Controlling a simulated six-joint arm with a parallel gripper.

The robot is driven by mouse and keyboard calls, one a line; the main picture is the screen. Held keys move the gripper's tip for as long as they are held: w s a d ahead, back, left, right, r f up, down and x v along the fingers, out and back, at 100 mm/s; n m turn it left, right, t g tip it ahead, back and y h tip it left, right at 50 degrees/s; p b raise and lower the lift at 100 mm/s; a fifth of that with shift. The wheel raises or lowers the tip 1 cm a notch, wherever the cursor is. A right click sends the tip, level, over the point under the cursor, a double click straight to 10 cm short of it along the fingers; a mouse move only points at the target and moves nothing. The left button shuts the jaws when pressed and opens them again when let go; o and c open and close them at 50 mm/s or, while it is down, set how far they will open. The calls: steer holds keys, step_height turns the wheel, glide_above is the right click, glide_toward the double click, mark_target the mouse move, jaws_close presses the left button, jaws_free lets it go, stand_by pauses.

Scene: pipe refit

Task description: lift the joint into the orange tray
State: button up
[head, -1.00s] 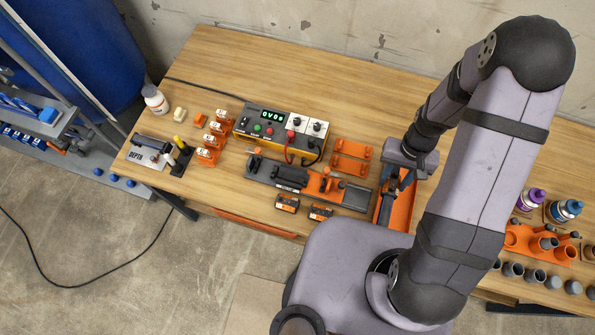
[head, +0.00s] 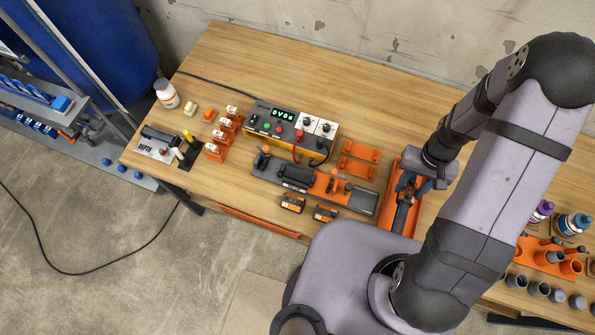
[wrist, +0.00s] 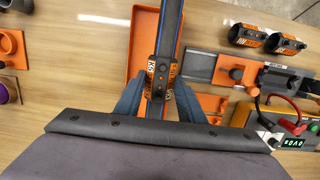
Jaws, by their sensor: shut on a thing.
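The orange tray (head: 416,211) lies on the bench under my gripper; its left side shows in the wrist view (wrist: 141,42). My gripper (head: 404,186) is over the tray. In the wrist view, my blue fingers (wrist: 163,78) are shut on the joint (wrist: 172,28), a long dark piece with a blue stripe. Blocks with orange, black and white markings show on both sides of it at the fingertips. The joint runs lengthwise within the tray's outline. I cannot tell whether it touches the tray floor. Its near end is hidden by my wrist.
Left of the tray stand a grey fixture (head: 357,200) with orange parts and a small orange rack (head: 358,160). A meter box (head: 290,128) with red and black leads is behind them. Right of my arm are bottles (head: 572,224) and an orange cup holder (head: 545,258). The back of the bench is clear.

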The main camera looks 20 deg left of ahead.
steer(key=shift+f+b, duration=2.1)
steer(key=shift+f, duration=0.7)
steer(key=shift+f, duration=0.15)
steer(key=shift+f+b, duration=0.75)
steer(key=shift+f, duration=0.1)
steer(key=shift+f, duration=0.1)
steer(key=shift+f+b, duration=0.4)
steer(key=shift+f, duration=0.1)
steer(key=o, duration=1.2)
